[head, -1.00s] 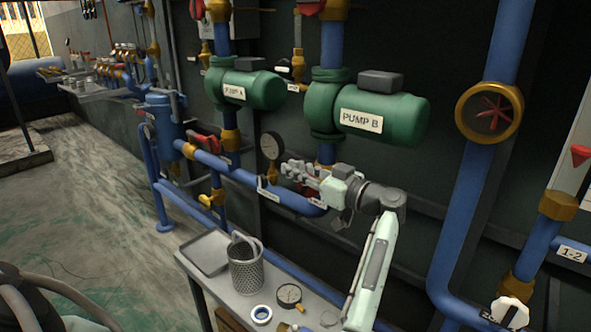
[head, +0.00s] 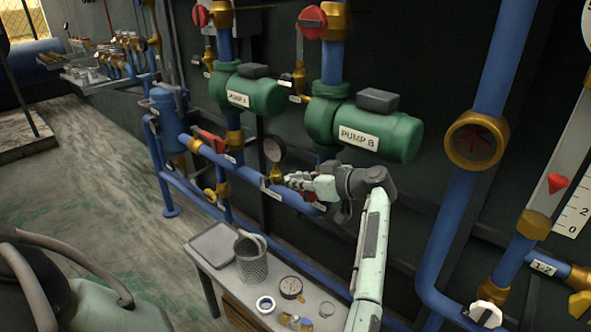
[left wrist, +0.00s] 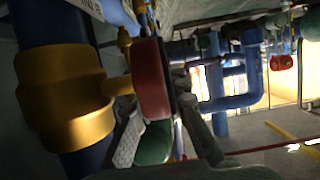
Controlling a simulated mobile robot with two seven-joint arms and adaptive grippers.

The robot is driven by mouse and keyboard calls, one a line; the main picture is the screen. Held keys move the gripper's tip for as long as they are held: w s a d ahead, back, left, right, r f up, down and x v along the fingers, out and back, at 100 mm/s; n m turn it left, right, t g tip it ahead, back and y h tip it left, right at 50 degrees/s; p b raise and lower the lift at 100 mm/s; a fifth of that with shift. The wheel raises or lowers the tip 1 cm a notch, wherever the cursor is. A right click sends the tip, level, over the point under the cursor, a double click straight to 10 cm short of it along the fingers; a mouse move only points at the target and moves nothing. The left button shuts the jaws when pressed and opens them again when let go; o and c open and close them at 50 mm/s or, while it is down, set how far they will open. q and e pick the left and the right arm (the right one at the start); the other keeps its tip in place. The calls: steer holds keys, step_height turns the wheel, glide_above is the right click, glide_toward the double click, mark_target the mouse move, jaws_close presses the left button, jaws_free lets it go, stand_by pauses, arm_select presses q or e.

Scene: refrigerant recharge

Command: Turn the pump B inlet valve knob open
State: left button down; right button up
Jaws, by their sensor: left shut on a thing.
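The green pump B (head: 365,130) is on the wall with its white label. Below it, a red knob (head: 309,197) shows partly behind my left gripper (head: 292,181) at the blue inlet pipe. In the left wrist view, the red knob (left wrist: 151,80) sits on a gold valve body (left wrist: 62,95) around a blue pipe. The fingers of my left gripper (left wrist: 184,88) are at the knob's right side, shut on it. The exact finger contact is dark and partly hidden. My right gripper is not in view.
A pressure gauge (head: 274,149) stands on the pipe left of my gripper. A bench (head: 222,270) below carries a tray, a mesh cup (head: 251,262), a tape roll and a loose gauge (head: 291,287). Pump A (head: 250,93) is to the left. The floor at left is open.

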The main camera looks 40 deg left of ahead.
arm_select(q)
steer(key=shift+f+h, duration=0.15)
steer(key=shift+h, duration=0.45)
steer(key=c, duration=1.5)
jaws_free()
steer(key=shift+o, duration=0.2)
